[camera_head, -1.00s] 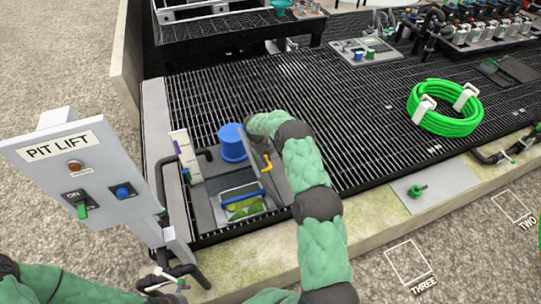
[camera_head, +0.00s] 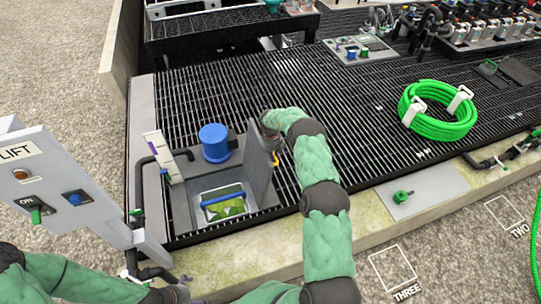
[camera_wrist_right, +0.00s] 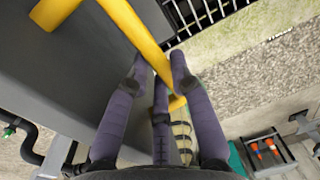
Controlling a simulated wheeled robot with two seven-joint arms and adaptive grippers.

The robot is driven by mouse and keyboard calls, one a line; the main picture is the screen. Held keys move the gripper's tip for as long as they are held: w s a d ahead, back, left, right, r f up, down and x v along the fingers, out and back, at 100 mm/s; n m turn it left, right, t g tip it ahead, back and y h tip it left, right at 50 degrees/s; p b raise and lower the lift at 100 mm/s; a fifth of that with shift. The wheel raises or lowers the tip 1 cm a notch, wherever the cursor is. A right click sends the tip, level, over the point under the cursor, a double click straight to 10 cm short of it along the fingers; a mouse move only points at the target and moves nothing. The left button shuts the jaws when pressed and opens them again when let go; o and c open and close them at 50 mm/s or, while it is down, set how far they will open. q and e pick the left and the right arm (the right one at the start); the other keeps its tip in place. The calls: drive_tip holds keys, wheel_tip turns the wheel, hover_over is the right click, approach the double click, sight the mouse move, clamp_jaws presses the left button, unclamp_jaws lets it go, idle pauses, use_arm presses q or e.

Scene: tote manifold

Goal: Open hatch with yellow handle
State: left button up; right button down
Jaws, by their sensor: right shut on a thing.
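The hatch lid (camera_head: 260,165) is grey and stands raised at the right side of a square opening in the black grating. In the right wrist view the purple fingers (camera_wrist_right: 163,80) are closed around the yellow handle (camera_wrist_right: 135,30), beside the grey lid (camera_wrist_right: 75,75). My left gripper (camera_head: 180,290) is at the bottom left, away from the hatch; its fingers are unclear.
The opening holds a bin with a blue bar (camera_head: 222,195). A blue cylinder (camera_head: 214,142) stands behind it. The pit lift panel (camera_head: 60,185) is at the left. A green hose coil (camera_head: 438,110) lies at the right. The grating between lid and hose is mostly clear.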

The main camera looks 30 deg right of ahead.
drive_tip(key=shift+s+d+f, duration=0.4)
drive_tip(key=shift+s+d, duration=0.1)
drive_tip(key=shift+d, duration=0.2)
drive_tip(key=c, duration=1.2)
unclamp_jaws()
drive_tip(key=shift+o, duration=0.6)
drive_tip(key=shift+w+d+f, duration=0.1)
drive_tip(key=shift+d, duration=0.25)
drive_tip(key=shift+w+r, duration=0.1)
drive_tip(key=shift+r, duration=0.15)
wheel_tip(320, 180, up, 12)
drive_tip(key=a, duration=0.2)
drive_tip(key=shift+w+f, duration=0.15)
drive_tip(key=shift+w, duration=0.2)
